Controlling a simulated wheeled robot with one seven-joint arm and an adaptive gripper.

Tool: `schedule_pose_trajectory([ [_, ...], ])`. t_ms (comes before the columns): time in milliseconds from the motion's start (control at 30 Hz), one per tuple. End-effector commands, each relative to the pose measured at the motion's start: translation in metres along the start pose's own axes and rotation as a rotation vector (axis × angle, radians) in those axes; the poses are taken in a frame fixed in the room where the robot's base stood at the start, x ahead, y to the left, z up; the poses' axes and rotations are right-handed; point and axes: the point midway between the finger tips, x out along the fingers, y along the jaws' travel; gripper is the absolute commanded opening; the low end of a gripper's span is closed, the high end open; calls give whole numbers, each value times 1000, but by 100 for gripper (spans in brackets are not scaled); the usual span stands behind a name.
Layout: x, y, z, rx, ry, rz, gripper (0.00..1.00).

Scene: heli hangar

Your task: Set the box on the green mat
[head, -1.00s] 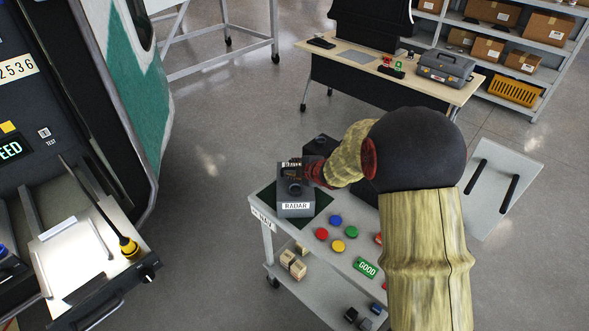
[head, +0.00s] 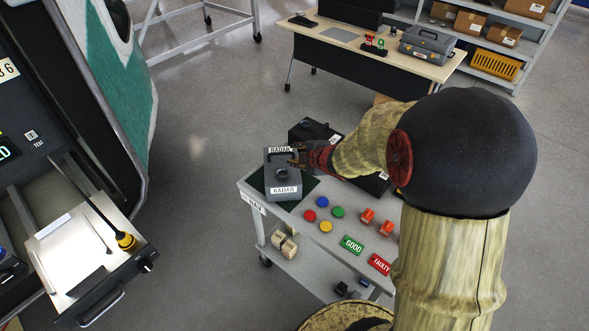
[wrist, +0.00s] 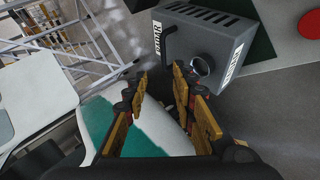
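The grey box (head: 282,187) labelled RADAR stands on the dark green mat (head: 309,184) at the left end of the trolley top.
A black box (head: 309,130) stands behind on the trolley, partly hidden by my arm. Coloured discs (head: 325,227), orange pieces (head: 386,228) and GOOD (head: 352,245) and FAULTY (head: 379,264) tags lie to the right. An open drawer (head: 92,250) juts out at left.

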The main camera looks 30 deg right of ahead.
Motion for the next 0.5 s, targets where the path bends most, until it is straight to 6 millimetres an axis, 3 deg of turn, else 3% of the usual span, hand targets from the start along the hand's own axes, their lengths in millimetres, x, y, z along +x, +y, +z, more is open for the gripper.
schedule_pose_trajectory([
  [167,-50,40,-8,175,-144,53,26],
  [267,-96,50,-16,359,-237,75,26],
  [367,-144,43,-31,559,-303,74,26],
  [500,-210,10,-60,843,-354,22,26],
])
